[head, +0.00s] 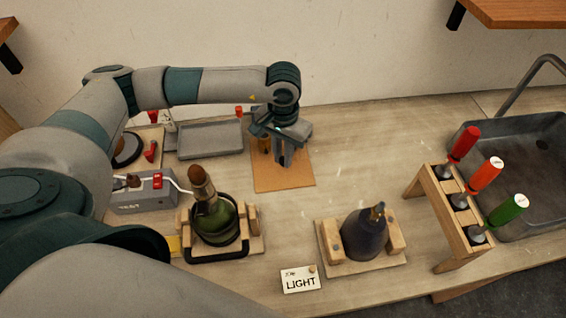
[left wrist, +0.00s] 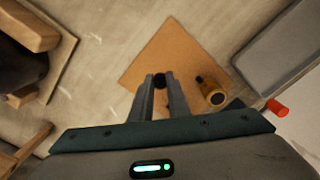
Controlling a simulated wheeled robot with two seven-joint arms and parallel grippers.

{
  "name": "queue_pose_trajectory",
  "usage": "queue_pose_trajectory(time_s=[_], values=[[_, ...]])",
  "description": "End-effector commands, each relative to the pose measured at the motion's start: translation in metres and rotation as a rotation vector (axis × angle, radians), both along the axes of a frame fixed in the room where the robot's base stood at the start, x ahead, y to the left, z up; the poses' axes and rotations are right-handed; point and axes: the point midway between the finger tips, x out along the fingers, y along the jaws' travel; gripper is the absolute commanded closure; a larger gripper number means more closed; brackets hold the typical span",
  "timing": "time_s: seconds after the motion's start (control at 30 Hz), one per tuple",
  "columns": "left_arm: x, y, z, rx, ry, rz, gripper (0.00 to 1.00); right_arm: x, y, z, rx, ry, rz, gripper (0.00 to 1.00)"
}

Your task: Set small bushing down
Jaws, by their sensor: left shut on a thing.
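My left gripper (head: 285,162) points down over the tan mat (head: 285,183). In the left wrist view its fingers (left wrist: 160,84) are shut on a small dark round piece at the tips, which looks like the small bushing (left wrist: 160,80). The mat (left wrist: 165,55) lies beneath the fingertips; I cannot tell whether the bushing touches it. A brass-coloured cylindrical part (left wrist: 214,96) lies beside the fingers on the mat, and shows partly behind my gripper in the head view (head: 263,146). My right gripper is not in view.
A grey tray (head: 210,139) is left of the mat. A green lamp base (head: 216,222) and a dark lamp base (head: 366,236) sit in wooden holders in front. A screwdriver rack (head: 440,190) and sink (head: 540,150) are at right. The bench right of the mat is clear.

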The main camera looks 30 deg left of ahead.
Motion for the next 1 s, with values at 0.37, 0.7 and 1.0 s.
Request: queue_pose_trajectory(time_s=[0.37,0.7,1.0], values=[[-0.001,0.0,-0.029,0.0,0.004,0.002,1.0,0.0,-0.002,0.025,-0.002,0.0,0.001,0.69],[0.0,0.0,-0.04,0.0,0.0,0.001,1.0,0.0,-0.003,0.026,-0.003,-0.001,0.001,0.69],[0.0,0.0,-0.042,0.0,0.0,0.001,0.73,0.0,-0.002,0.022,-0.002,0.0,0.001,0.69]])
